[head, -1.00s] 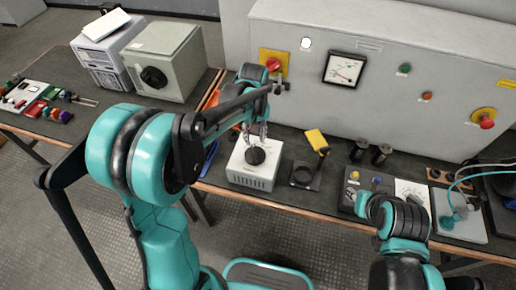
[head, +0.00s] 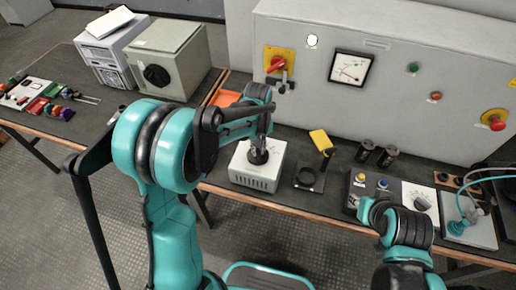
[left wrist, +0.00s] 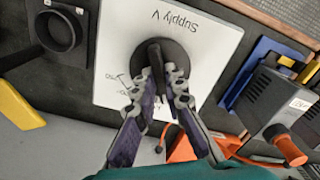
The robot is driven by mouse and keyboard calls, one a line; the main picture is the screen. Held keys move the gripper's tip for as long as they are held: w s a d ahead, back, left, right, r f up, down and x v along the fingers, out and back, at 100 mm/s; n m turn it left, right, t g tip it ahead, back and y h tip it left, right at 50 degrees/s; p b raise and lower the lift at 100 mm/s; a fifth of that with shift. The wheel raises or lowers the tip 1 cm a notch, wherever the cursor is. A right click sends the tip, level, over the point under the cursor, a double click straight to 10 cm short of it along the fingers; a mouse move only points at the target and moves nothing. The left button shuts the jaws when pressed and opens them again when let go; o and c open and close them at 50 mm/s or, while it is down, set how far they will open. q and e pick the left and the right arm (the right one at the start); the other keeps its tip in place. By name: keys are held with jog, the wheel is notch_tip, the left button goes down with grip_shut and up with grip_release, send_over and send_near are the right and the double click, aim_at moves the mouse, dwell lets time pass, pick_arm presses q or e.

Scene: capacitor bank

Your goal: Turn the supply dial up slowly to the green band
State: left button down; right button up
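The supply box (head: 256,178) is a pale box on the bench, marked "Supply V" in the left wrist view (left wrist: 205,30). Its black round supply dial (head: 256,157) has a raised grip bar and shows in the left wrist view (left wrist: 180,55). My left gripper (head: 260,146) is down at the dial, its two fingers (left wrist: 160,74) close on either side of the grip bar. They look shut on it. A square white panel meter (head: 350,68) with a needle is on the grey cabinet; its green band is too small to tell.
A black stand with a yellow flag (head: 321,140) is right of the supply box. Two black cylinders (head: 387,157) and a button box (head: 366,185) stand farther right. An orange tray (head: 225,98) lies behind my left arm. The grey cabinet (head: 440,60) lines the back.

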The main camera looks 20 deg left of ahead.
aim_at(258, 151)
pick_arm(q)
jog(key=shift+m, duration=0.3)
jog(key=shift+m+p, duration=0.35)
jog(key=shift+m, duration=2.25)
jog(key=c, duration=1.6)
grip_release()
jog(key=shift+r, duration=0.1)
notch_tip(258, 151, up, 12)
jog(key=shift+f, duration=0.1)
